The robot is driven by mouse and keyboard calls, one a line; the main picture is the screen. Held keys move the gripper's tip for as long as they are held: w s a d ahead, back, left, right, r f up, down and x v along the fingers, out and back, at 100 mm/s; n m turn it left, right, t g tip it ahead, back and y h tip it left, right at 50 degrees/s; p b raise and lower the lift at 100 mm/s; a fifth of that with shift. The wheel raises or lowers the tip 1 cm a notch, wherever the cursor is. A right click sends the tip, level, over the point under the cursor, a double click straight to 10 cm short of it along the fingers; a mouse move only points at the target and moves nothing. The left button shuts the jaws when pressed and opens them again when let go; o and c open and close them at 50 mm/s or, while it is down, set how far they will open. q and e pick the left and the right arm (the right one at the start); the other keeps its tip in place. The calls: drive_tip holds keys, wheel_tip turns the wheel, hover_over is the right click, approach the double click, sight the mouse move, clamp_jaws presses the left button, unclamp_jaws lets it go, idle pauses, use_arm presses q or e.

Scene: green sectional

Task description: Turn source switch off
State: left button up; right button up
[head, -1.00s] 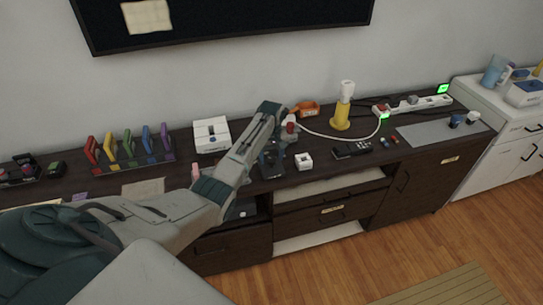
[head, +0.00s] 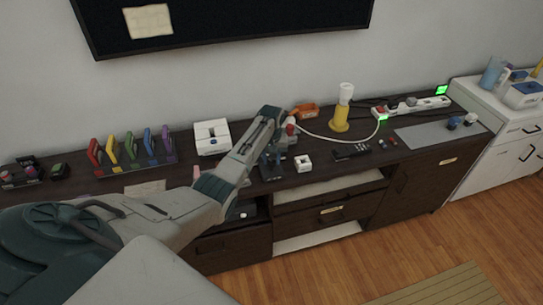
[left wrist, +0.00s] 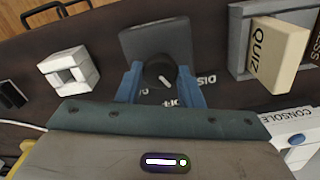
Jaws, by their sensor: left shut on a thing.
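The source switch is a dark block (left wrist: 155,40) with a round black knob (left wrist: 160,70) in the left wrist view. A white pointer mark on the knob points toward the lower right of that view. White lettering beside it reads "DISC" at the right and partly "OFF" below, the rest being hidden. My left gripper (left wrist: 160,88) is shut on the knob, one blue finger on each side. In the head view, my left gripper (head: 274,157) reaches down to the dark sideboard, and its hand mostly hides the switch. My right gripper is not in view.
A small white block (head: 303,163) stands right of the switch. A white console (head: 212,137) and a rack of coloured handles (head: 130,153) are to the left. A yellow lamp (head: 340,118), a white cable and a power strip (head: 420,105) are to the right.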

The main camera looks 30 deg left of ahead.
sight(271, 161)
use_arm(q)
drive_tip(key=m+p, duration=0.1)
drive_tip(key=m, duration=0.3)
drive_tip(key=shift+r+p, duration=0.1)
drive_tip(key=shift+p, duration=0.25)
drive_tip(key=shift+m, duration=0.5)
drive_tip(key=shift+w+m, duration=0.1)
drive_tip(key=shift+m, duration=0.2)
drive_tip(key=o, duration=1)
drive_tip(key=shift+c, duration=0.2)
wheel_tip(271, 161, up, 11)
drive_tip(key=b, duration=0.1)
drive_tip(key=shift+f+b, duration=0.2)
drive_tip(key=shift+b, duration=0.1)
